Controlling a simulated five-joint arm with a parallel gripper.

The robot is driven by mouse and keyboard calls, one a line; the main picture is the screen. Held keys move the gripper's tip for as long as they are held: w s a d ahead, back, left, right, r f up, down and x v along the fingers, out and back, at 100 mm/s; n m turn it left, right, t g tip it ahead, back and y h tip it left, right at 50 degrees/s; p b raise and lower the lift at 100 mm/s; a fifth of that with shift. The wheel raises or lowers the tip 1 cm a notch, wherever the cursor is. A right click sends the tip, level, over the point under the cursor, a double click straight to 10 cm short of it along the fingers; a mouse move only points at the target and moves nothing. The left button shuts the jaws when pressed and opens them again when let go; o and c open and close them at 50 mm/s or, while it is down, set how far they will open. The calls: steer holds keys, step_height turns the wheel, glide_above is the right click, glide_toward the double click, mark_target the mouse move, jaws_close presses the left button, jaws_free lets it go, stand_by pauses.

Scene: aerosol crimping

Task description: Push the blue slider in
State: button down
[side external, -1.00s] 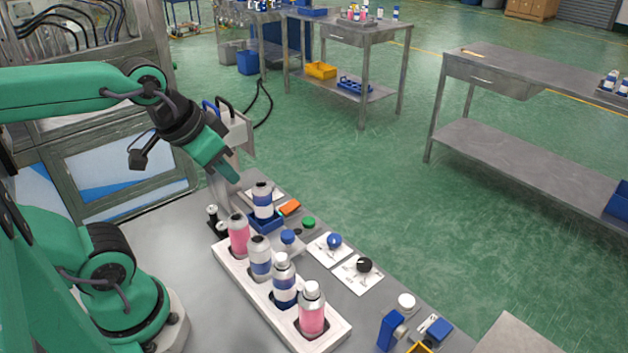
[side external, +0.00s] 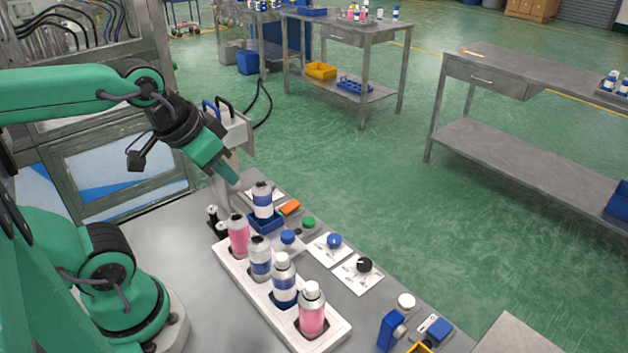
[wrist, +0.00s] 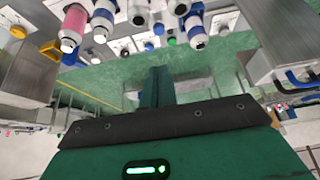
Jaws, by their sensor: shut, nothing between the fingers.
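The blue slider (side external: 264,222) is a low blue holder in front of the grey crimping machine (side external: 236,132). A can with a blue and white label (side external: 262,200) stands upright in it and hides part of it. My gripper (side external: 236,180) is shut and empty, pointing down and to the right. In the picture its tip is just above and left of that can, apart from the slider. In the wrist view my shut fingers (wrist: 157,84) show at the centre, and a blue-banded can (wrist: 196,32) is above and right of them.
A white rack (side external: 235,262) with several pink and blue-labelled cans stands in front of the slider. An orange piece (side external: 290,207), a green button (side external: 309,222), and blue (side external: 334,240) and black (side external: 364,264) knobs lie to the right. Bare bench (side external: 185,240) lies left of the rack.

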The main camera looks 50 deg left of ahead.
steer(key=c, duration=1.3)
jaws_free()
steer(key=shift+w, duration=0.15)
steer(key=shift+o, duration=1)
steer(key=shift+w+f, duration=0.1)
steer(key=shift+w, duration=0.1)
steer(key=n+g, duration=0.3)
steer(key=g, duration=0.3)
glide_above(288, 234)
steer(key=shift+f, duration=6.15)
steer(key=shift+f, duration=0.1)
steer(key=shift+f, duration=3.85)
